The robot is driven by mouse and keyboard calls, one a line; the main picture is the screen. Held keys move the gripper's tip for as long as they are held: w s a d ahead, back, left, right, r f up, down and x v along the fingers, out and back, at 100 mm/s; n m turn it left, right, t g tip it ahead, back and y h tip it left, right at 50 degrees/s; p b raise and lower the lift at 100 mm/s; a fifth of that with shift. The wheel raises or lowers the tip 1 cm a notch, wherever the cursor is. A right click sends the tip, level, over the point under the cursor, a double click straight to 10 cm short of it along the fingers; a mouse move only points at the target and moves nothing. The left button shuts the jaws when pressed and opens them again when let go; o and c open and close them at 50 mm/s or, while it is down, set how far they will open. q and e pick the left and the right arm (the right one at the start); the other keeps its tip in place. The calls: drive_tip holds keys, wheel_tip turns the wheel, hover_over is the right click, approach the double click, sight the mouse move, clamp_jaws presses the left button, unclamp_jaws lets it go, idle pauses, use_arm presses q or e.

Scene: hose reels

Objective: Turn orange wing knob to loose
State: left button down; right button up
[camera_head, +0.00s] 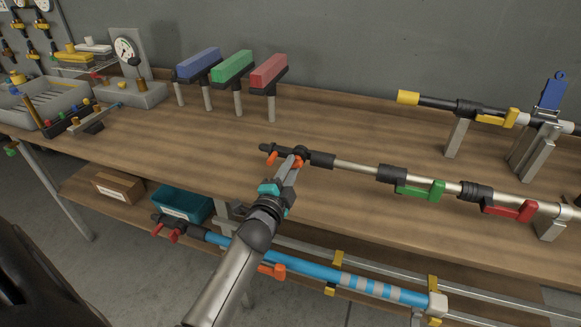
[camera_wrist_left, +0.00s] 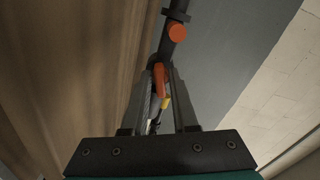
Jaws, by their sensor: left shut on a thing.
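The orange wing knob (camera_head: 272,159) sits on the black end fitting (camera_head: 320,159) of a silver pole, over the table's front part. One orange wing shows to the left of the fingers and another orange part at their tips. My left gripper (camera_head: 291,164) reaches up from below and is shut on the knob. In the left wrist view, one orange wing (camera_wrist_left: 160,80) lies between the two fingers of my left gripper (camera_wrist_left: 160,90). A second orange end (camera_wrist_left: 177,33) stands clear beyond them. The fingers partly hide the knob. My right gripper is not in view.
The silver pole (camera_head: 357,167) runs right, with a green lever (camera_head: 420,191) and a red lever (camera_head: 510,211). A blue pole (camera_head: 310,269) with another orange lever (camera_head: 272,271) lies below the table edge. Blue, green and red blocks on posts stand behind.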

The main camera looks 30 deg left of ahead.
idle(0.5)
use_arm(q)
drive_tip(key=c, duration=0.9)
unclamp_jaws()
drive_tip(key=p+v, duration=0.1)
drive_tip(key=v, duration=1.4)
drive_tip(key=shift+s+f, duration=0.1)
drive_tip(key=shift+s, duration=0.1)
drive_tip(key=shift+a, duration=0.1)
